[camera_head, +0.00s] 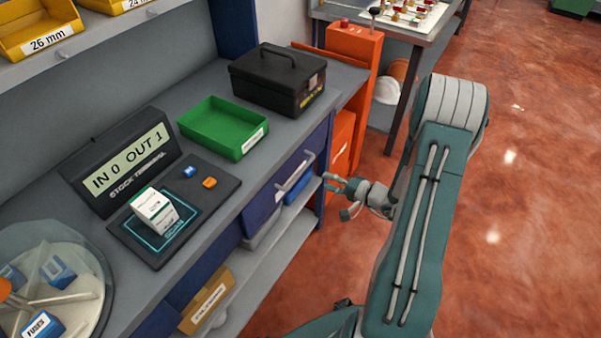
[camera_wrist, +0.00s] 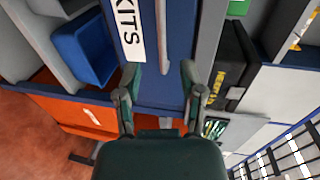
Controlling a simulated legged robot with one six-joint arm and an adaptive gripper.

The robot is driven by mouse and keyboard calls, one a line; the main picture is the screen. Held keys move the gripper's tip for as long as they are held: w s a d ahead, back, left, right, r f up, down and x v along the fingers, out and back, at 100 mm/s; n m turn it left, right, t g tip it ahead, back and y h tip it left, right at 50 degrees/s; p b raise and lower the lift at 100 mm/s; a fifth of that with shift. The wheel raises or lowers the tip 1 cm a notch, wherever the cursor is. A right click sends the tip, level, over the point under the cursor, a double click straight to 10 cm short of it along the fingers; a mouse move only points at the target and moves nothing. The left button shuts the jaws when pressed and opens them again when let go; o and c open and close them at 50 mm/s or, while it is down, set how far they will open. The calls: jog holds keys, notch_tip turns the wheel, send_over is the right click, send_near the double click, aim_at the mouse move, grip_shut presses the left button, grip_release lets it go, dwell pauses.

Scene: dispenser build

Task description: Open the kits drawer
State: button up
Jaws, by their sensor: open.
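The kits drawer (camera_head: 262,206) is a blue drawer front under the grey worktop, with a pale bar handle (camera_head: 294,174). It looks shut. In the wrist view the blue front (camera_wrist: 178,90) carries a white KITS label (camera_wrist: 130,32), and the handle (camera_wrist: 162,35) runs down toward the space between my fingers. My gripper (camera_head: 334,194) is open and empty, to the right of the drawer front, with a gap to the handle in the head view. It also shows in the wrist view (camera_wrist: 160,74), one finger on each side of the handle's line.
On the worktop stand a green tray (camera_head: 213,142), a black case (camera_head: 275,85), a stock terminal (camera_head: 122,165) and a white box (camera_head: 155,212) on the scan pad. An orange cabinet (camera_head: 354,48) stands beyond the bench. Red floor (camera_head: 530,190) at the right is clear.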

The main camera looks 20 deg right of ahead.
aim_at(300, 172)
jog(key=x, duration=1)
jog(key=shift+a, duration=0.1)
grip_shut()
